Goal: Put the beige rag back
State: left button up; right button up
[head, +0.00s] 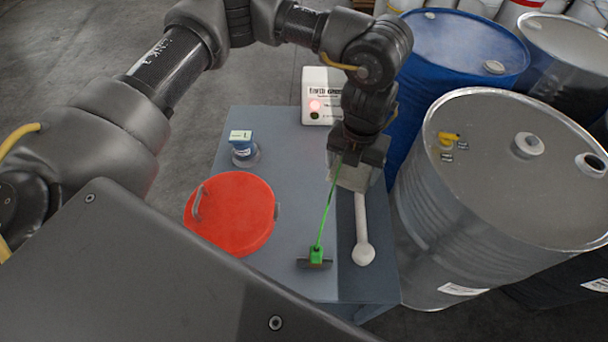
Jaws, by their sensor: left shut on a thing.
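My left gripper (358,158) reaches down from above over the right part of the grey bench. It is shut on the beige rag (354,178), which shows as a small pale patch just below the jaws. The gripper hides the rag's upper part. I cannot tell whether the rag touches the bench top. My right gripper is not in view.
The grey bench (300,150) carries a red lid (240,215), a blue-capped jar (243,145), a white box with a lit red lamp (318,95), a green tool (317,254) and a white long-handled tool (363,252). Steel (430,225) and blue (450,60) drums stand close at right.

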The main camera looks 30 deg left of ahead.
pick_arm(q)
jog(key=w+a+f+p, duration=0.2)
jog(key=a+f+p, duration=0.1)
jog(key=a, duration=0.5)
jog(key=p, duration=0.1)
send_over(304, 174)
jog(key=d, duration=0.1)
notch_tip(304, 174, down, 5)
jog(key=shift+s+d+f, duration=0.15)
jog(key=shift+a+f+p, duration=0.3)
jog(key=shift+a+f, duration=0.2)
jog(key=shift+f, duration=0.1)
notch_tip(304, 174, down, 3)
jog(key=shift+a+f+p, duration=0.1)
jog(key=shift+a+p, duration=0.05)
jog(key=shift+p, duration=0.65)
jog(key=shift+f, duration=0.2)
jog(key=shift+f, duration=0.2)
jog(key=o, duration=1)
jog(key=shift+r, duration=0.1)
jog(key=shift+c, duration=0.2)
